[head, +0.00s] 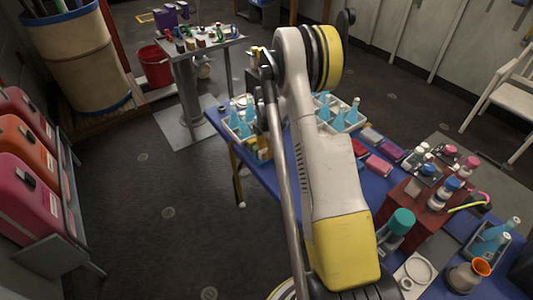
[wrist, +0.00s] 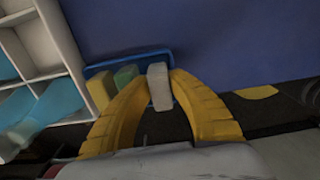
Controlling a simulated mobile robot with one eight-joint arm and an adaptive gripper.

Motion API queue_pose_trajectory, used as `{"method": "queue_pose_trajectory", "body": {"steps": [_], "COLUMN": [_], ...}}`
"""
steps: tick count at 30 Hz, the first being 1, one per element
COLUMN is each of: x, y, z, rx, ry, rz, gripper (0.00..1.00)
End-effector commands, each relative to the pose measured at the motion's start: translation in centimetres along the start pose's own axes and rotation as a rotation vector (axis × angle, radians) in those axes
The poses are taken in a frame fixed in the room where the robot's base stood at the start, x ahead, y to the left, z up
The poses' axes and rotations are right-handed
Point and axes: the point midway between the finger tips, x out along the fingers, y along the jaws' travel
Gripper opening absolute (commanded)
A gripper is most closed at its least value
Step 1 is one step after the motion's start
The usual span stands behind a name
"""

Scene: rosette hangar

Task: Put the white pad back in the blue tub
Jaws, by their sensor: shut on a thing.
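In the wrist view, my gripper (wrist: 159,80) has its two yellow fingers closed on the sides of a white pad (wrist: 159,92). The pad is a pale block, held at the fingertips. The blue tub (wrist: 120,60) lies right behind it, partly hidden by the fingers. A yellow pad (wrist: 98,90) and a green pad (wrist: 125,75) stand in the tub, left of the white pad. The white pad overlaps the tub in this view; I cannot tell whether it touches the tub's floor. In the head view my arm hides the gripper and the white pad.
A white divided crate (wrist: 50,40) with blue bottles stands close left of the tub. On the blue table (head: 225,125), another bottle crate (head: 340,122), colored boxes (head: 378,165) and a red-brown stand of bottles (head: 400,200) crowd the right side.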

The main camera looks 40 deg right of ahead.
Motion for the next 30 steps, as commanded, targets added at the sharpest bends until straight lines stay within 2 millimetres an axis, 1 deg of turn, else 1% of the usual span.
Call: {"method": "queue_pose_trajectory", "body": {"steps": [10, 12, 16, 17, 18, 26, 29, 30], "x": [1.0, 1.2, 1.2, 1.2, 1.2, 1.1, 0.2, -0.3], "y": [0.0, 0.0, 0.0, 0.0, 0.0, 0.0, 0.0, 0.0], "z": [0.0, 0.0, 0.0, 0.0, 0.0, 0.0, 0.0, 0.0], "rx": [0.000, 0.000, 0.000, 0.000, 0.000, 0.000, 0.000, 0.000], "ry": [0.000, 0.000, 0.000, 0.000, 0.000, 0.000, 0.000, 0.000], "rz": [0.000, 0.000, 0.000, 0.000, 0.001, 0.000, 0.000, 0.000], "gripper": [0.07, 0.01, 0.00, 0.27, 0.30, 0.30, 0.30, 0.30]}}
